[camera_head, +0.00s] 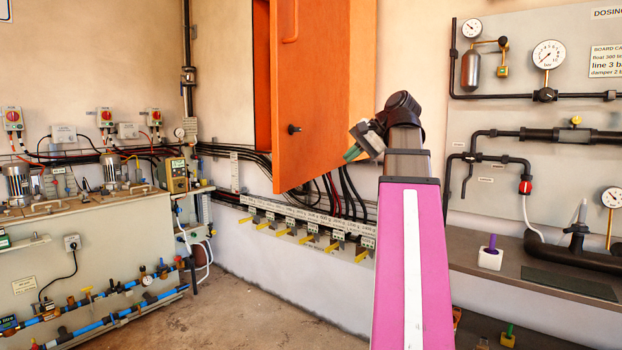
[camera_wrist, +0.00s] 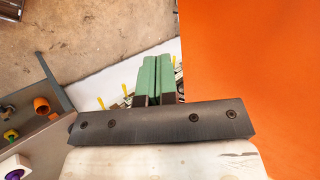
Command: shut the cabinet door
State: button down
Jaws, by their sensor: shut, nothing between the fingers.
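The orange cabinet door (camera_head: 325,90) stands ajar on the wall, with a curved handle near its top and a dark knob on its lower left. A strip of the orange cabinet body (camera_head: 262,80) shows to the left of the door. My gripper (camera_head: 350,153), with green fingers, is shut and empty in front of the door's lower right part. In the wrist view the green fingers (camera_wrist: 156,60) lie together, and the orange door (camera_wrist: 255,70) fills the right side. I cannot tell whether the gripper touches the door.
Black cables and a labelled rail with yellow levers (camera_head: 310,232) run below the cabinet. A pipe and gauge board (camera_head: 545,110) is on the right, above a dark shelf (camera_head: 540,265). A pump bench (camera_head: 90,245) stands on the left. The floor between is clear.

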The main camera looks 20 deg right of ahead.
send_near(304, 182)
jog(key=shift+x, duration=3.4)
jog(key=shift+f, duration=0.1)
